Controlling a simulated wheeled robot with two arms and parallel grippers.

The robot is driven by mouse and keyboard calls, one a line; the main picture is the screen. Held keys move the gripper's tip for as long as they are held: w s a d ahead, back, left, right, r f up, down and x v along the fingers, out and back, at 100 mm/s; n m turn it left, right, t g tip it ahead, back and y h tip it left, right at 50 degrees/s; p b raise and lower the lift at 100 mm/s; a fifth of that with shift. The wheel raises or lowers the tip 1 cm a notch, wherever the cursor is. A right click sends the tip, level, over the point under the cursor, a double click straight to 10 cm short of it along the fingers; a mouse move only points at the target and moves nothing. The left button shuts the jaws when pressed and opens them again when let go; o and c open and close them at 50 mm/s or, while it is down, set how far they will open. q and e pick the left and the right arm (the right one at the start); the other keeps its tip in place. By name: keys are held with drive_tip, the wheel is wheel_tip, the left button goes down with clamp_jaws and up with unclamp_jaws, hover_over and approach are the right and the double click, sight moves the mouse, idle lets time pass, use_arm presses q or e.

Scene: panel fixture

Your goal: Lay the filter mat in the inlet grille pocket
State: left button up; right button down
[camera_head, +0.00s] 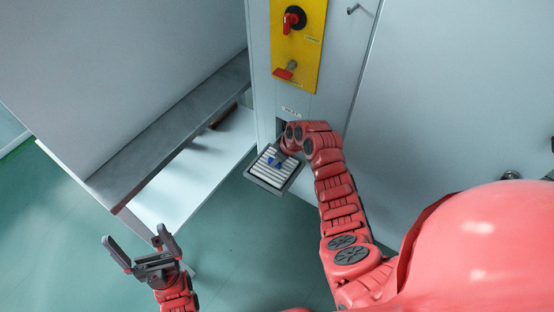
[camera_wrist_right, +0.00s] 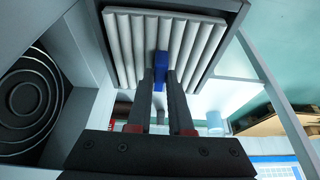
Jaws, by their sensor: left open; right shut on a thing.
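The filter mat (camera_head: 266,174) is white and ribbed with a blue tab. It lies within the outline of the grey inlet grille pocket (camera_head: 279,185), which juts out from the cabinet front. In the right wrist view the ribbed mat (camera_wrist_right: 124,45) fills the top, with the pocket's dark frame (camera_wrist_right: 222,50) around it. I cannot tell whether it is fully seated. My right gripper (camera_head: 283,157) is at the mat, its fingers (camera_wrist_right: 163,80) shut on the blue tab (camera_wrist_right: 161,62). My left gripper (camera_head: 135,240) is open and empty, at lower left, away from the mat.
A round fan guard (camera_wrist_right: 30,100) shows at left in the right wrist view. A yellow plate (camera_head: 297,50) with red switch handles is above the pocket. A grey ledge (camera_head: 190,135) runs along the left cabinet. The green floor (camera_head: 235,240) below is clear.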

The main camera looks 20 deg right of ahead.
drive_tip(key=shift+f+b, duration=0.45)
drive_tip(key=shift+f, duration=0.1)
drive_tip(key=c, duration=0.7)
unclamp_jaws()
drive_tip(key=shift+c, duration=0.2)
